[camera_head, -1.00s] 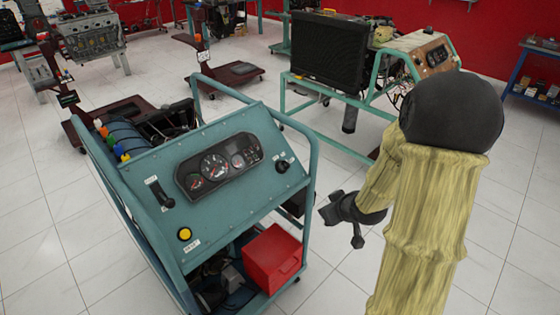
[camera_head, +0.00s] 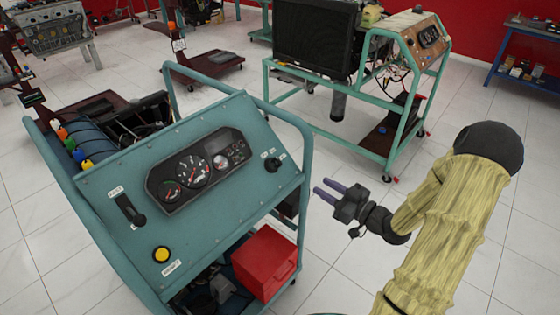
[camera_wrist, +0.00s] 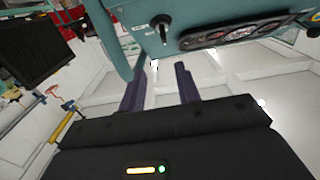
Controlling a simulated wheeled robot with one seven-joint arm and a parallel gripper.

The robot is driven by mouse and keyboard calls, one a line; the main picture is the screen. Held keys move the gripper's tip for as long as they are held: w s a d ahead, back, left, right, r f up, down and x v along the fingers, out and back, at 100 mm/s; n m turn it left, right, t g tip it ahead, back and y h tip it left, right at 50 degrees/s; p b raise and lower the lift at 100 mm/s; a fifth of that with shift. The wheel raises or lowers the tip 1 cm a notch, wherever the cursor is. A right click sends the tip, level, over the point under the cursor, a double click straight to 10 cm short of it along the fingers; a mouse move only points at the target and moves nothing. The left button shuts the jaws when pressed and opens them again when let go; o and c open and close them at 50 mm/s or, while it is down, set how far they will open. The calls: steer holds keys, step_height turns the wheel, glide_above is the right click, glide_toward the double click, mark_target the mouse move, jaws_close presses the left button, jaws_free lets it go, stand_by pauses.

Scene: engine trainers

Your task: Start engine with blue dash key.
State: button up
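The blue-teal dash panel (camera_head: 215,205) of the near engine trainer tilts toward me and carries a dark gauge cluster (camera_head: 196,171). The key switch, a small black piece (camera_head: 272,163), is at the panel's right end. In the wrist view the black key (camera_wrist: 162,22) stands out from the panel near the top, left of the gauges. My gripper (camera_head: 323,187) is open and empty, to the right of the panel, with its two fingers pointing toward it. In the wrist view its fingers (camera_wrist: 160,68) are apart below the key, with a gap between them and the panel.
A tubular frame (camera_head: 304,150) runs along the panel's right edge, near my gripper. A black lever (camera_head: 130,211) and yellow button (camera_head: 161,254) sit on the panel's left. A red box (camera_head: 264,262) is below. A second trainer (camera_head: 420,60) stands behind; tiled floor lies between.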

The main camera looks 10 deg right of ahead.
mark_target(281, 164)
steer(key=x, duration=0.9)
steer(key=p+x, duration=0.1)
steer(key=x, duration=0.8)
steer(key=shift+s+a+f+p, duration=0.1)
steer(key=shift+s+a+p, duration=0.15)
steer(key=shift+a+p, duration=0.05)
jaws_close()
